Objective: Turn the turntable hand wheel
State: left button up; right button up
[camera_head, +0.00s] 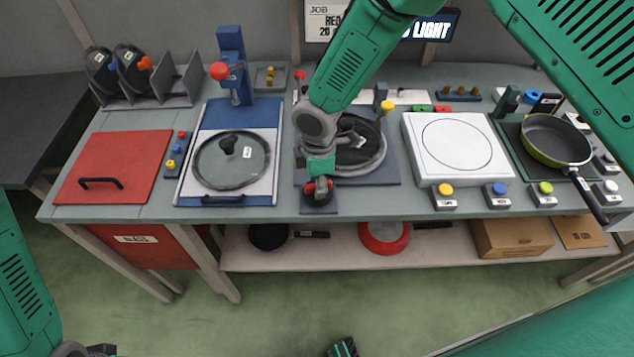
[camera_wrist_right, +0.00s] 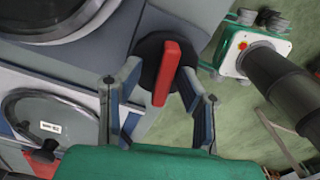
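The hand wheel (camera_wrist_right: 152,57) is a dark disc with a raised red bar (camera_wrist_right: 166,72) across it. In the head view the wheel (camera_head: 318,204) sits at the table's front edge, partly hidden under my right gripper. The turntable (camera_head: 372,160) is a round grey plate on a dark base just behind it, partly covered by my arm. My right gripper (camera_head: 319,184) is over the wheel. In the wrist view its fingers (camera_wrist_right: 159,76) are spread on either side of the red bar, with gaps visible.
A glass lid (camera_head: 232,160) on a blue-framed station lies left of the wheel. A white square plate (camera_head: 458,147) stands to the right, and a green pan (camera_head: 554,140) beyond it. Colored buttons (camera_head: 446,195) line the front edge. A lower shelf holds a red pan (camera_head: 384,238).

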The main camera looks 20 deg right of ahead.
jog(key=shift+r, duration=0.45)
notch_tip(320, 180, up, 11)
dwell(0.3)
